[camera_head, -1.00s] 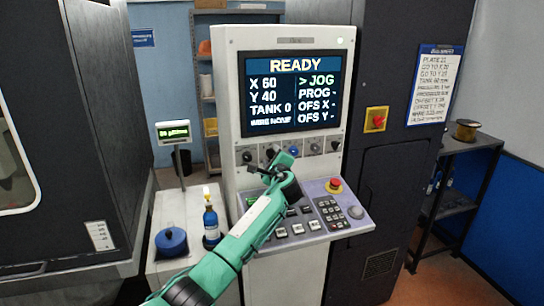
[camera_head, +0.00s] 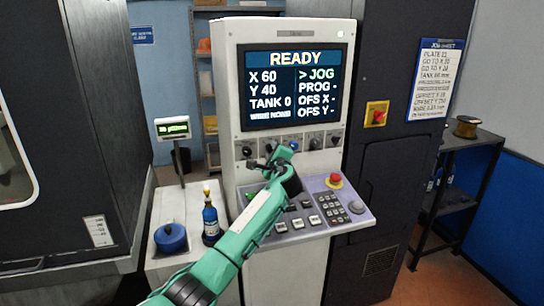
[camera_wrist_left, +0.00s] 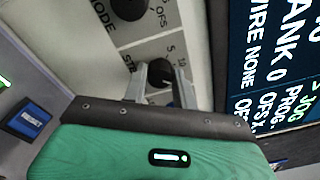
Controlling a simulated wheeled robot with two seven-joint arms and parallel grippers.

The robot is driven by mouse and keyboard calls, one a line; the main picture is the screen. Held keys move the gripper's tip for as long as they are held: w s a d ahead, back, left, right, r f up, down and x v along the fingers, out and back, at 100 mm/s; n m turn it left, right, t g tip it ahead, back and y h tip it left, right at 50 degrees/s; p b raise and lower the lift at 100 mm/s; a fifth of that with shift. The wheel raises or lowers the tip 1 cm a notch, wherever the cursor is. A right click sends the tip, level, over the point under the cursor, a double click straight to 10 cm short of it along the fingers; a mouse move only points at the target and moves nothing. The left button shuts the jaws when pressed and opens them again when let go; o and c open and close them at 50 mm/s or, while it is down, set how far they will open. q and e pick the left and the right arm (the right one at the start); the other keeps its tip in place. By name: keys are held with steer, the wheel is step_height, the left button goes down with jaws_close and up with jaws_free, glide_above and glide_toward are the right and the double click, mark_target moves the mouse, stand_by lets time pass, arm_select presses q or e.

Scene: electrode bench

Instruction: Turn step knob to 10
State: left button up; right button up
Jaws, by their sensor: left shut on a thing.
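The machine's control panel has a row of small dark knobs under its screen (camera_head: 291,87). The step knob (camera_wrist_left: 160,75) shows in the left wrist view, beside the printed "STEP" and the numbers 5 and 10. My left gripper (camera_wrist_left: 162,86) has one finger on each side of this knob and is shut on it. In the head view my left gripper (camera_head: 267,163) is at the knob row, second from the left, and its hand hides part of the row. The knob's pointer is too small to read surely. My right gripper is not in view.
The mode knob (camera_wrist_left: 130,4) is close beside the step knob. A sloped keypad shelf with a red stop button (camera_head: 335,180) juts out below. A blue bottle (camera_head: 211,221) and a blue round lidded thing (camera_head: 171,238) stand on the white stand at the left.

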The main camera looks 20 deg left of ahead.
arm_select(q)
steer(key=n+b, duration=0.2)
steer(key=b, duration=0.1)
steer(key=n+b, duration=0.3)
steer(key=b, duration=0.1)
steer(key=n+b, duration=0.3)
steer(key=b, duration=0.1)
steer(key=shift+f+y, duration=0.25)
steer(key=shift+y, duration=0.15)
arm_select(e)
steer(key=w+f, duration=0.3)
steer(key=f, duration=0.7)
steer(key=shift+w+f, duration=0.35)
arm_select(q)
steer(key=o, duration=1)
steer(key=shift+r, duration=0.1)
steer(key=shift+s+d, duration=0.1)
steer(key=b+v, duration=0.3)
steer(key=v, duration=1)
steer(key=shift+s+d, duration=0.1)
steer(key=shift+s, duration=0.2)
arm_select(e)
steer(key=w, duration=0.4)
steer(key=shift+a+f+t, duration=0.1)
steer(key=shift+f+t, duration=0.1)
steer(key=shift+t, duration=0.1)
